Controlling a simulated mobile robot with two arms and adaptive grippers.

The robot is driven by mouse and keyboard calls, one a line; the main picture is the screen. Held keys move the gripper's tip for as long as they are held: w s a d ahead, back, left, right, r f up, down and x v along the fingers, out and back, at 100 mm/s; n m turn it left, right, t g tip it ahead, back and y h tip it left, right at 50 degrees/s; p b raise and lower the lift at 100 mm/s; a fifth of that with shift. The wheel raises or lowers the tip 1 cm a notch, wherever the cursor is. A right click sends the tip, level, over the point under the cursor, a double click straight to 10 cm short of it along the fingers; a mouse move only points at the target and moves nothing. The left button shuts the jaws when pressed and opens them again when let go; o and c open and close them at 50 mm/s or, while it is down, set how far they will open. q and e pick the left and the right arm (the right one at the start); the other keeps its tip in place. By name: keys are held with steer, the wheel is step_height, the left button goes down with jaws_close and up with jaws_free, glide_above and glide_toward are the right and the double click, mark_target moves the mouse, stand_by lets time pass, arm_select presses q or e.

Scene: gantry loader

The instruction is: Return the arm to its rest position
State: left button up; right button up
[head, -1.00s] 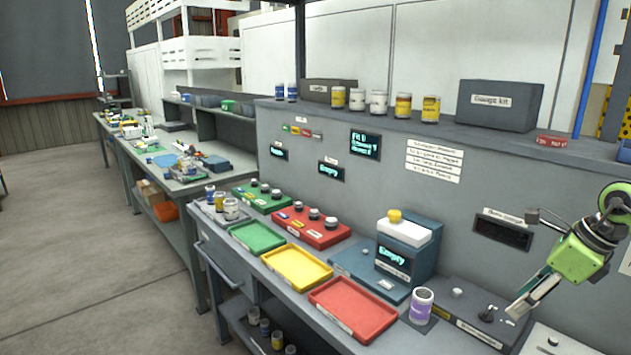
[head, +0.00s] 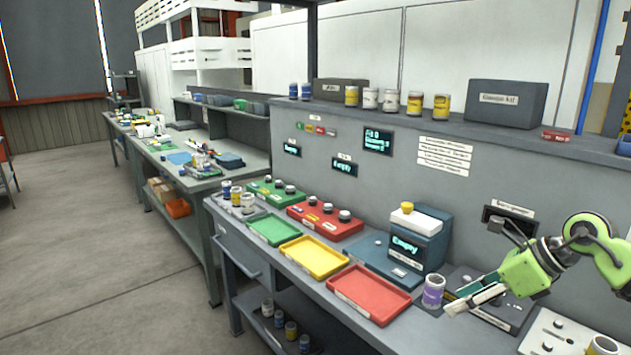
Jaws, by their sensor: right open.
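My right gripper (head: 466,301) is open, with nothing seen between its fingers. Its green arm comes in from the right edge, above the right end of the bench. The fingertips point left, in front of the dark control box (head: 497,312) and partly cover it. The purple-and-white jar (head: 433,292) stands upright just left of the fingertips. I cannot tell the exact height of the gripper over the bench. My left gripper is not in view.
Green (head: 274,230), yellow (head: 314,258) and red (head: 369,294) trays lie empty along the bench's front. A blue device (head: 420,240) with a display reading "Empty" stands behind the red tray. A yellow-labelled jar (head: 602,346) shows at the lower right corner.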

steer(key=a+r+m+t+y, duration=0.4)
steer(key=a+m+y, duration=0.1)
steer(key=a, duration=0.6)
steer(key=a+r+m+t+y, duration=0.4)
steer(key=a+m+t+y, duration=0.15)
steer(key=a, duration=0.55)
steer(key=s+d+f+m+t+h, duration=0.1)
steer(key=s+d+f+m+h, duration=0.2)
steer(key=d+f+m+h, duration=0.75)
steer(key=s+d+f+m+h, duration=0.35)
steer(key=f+m+h, duration=0.4)
steer(key=m, duration=0.75)
steer(key=s+f+m+g, duration=0.2)
steer(key=s+f+g, duration=0.3)
steer(key=s, duration=0.4)
steer(key=s+a+f+m+g+y, duration=0.1)
steer(key=s+f+m+g, duration=0.2)
steer(key=s+f, duration=0.45)
steer(key=s+f+m+g, duration=0.25)
steer(key=s+f, duration=0.25)
steer(key=s, duration=0.6)
step_height(320, 180, down, 26)
steer(key=s+g, duration=0.2)
steer(key=s+d+f+g, duration=0.1)
steer(key=s+d+f, duration=0.1)
steer(key=s+f, duration=1.4)
steer(key=shift+s+d+n, duration=0.2)
steer(key=shift+d+n, duration=0.1)
steer(key=shift+n, duration=0.15)
